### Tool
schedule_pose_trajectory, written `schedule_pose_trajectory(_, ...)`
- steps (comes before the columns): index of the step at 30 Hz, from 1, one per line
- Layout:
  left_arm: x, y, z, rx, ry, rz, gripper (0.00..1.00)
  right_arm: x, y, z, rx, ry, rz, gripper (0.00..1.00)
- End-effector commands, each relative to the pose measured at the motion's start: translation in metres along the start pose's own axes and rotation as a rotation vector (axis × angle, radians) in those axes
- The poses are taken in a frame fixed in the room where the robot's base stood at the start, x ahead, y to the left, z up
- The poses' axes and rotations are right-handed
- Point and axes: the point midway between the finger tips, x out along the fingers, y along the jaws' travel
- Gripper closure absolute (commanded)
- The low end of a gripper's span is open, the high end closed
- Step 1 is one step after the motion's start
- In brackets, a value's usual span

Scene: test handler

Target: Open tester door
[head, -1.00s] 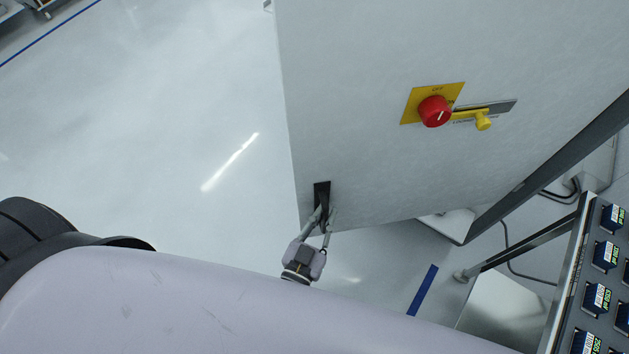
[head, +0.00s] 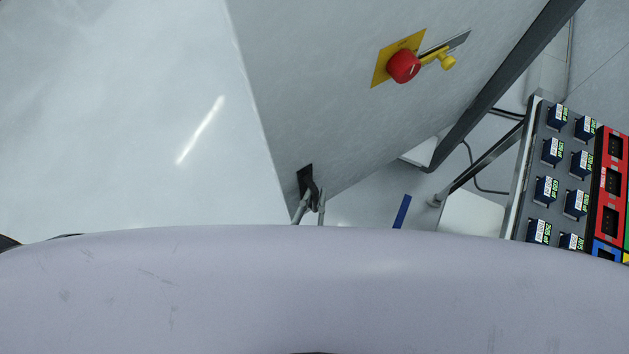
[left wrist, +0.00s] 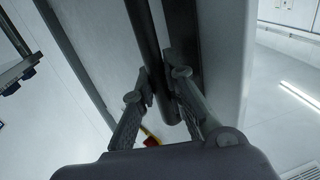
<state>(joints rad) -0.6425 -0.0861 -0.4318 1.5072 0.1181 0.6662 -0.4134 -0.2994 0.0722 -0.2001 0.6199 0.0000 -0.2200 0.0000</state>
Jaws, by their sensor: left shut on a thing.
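The tester door (head: 320,95) is a large pale grey panel in the head view. It stands at an angle to the dark frame on its right. Its black handle (head: 304,178) is near the lower left corner; in the left wrist view the handle (left wrist: 144,35) is a dark upright bar. My left gripper (head: 311,204) is at the handle, its fingertips showing just above my pale arm link. In the left wrist view my left gripper (left wrist: 160,85) has its fingers on both sides of the bar, shut on it. My right gripper is not in view.
A red knob (head: 403,66) on a yellow plate and a yellow latch (head: 445,60) sit on the panel. At right stands a rack (head: 530,150) of dark blue labelled parts, with red bins (head: 611,185) beside it. Open floor (head: 120,120) lies left of the door.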

Motion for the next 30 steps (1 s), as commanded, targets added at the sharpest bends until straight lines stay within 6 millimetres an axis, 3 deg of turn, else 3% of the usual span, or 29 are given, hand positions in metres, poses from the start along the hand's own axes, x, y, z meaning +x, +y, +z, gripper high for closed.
schedule_pose_trajectory(1, -0.001, -0.001, 0.002, 0.000, -0.003, -0.001, 1.00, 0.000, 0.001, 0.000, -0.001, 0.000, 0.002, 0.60)
schedule_pose_trajectory(2, -0.001, -0.001, 0.002, 0.000, -0.004, -0.002, 0.87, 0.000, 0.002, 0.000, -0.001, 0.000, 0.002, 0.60)
schedule_pose_trajectory(9, 0.000, -0.001, 0.001, 0.000, -0.002, -0.001, 0.71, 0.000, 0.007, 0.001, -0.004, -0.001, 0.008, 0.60)
schedule_pose_trajectory(20, -0.005, 0.000, 0.001, -0.001, -0.003, -0.001, 0.70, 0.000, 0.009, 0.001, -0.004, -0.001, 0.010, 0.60)
schedule_pose_trajectory(30, -0.058, 0.000, 0.001, -0.001, -0.005, 0.000, 0.70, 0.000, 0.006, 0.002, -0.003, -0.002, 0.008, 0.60)
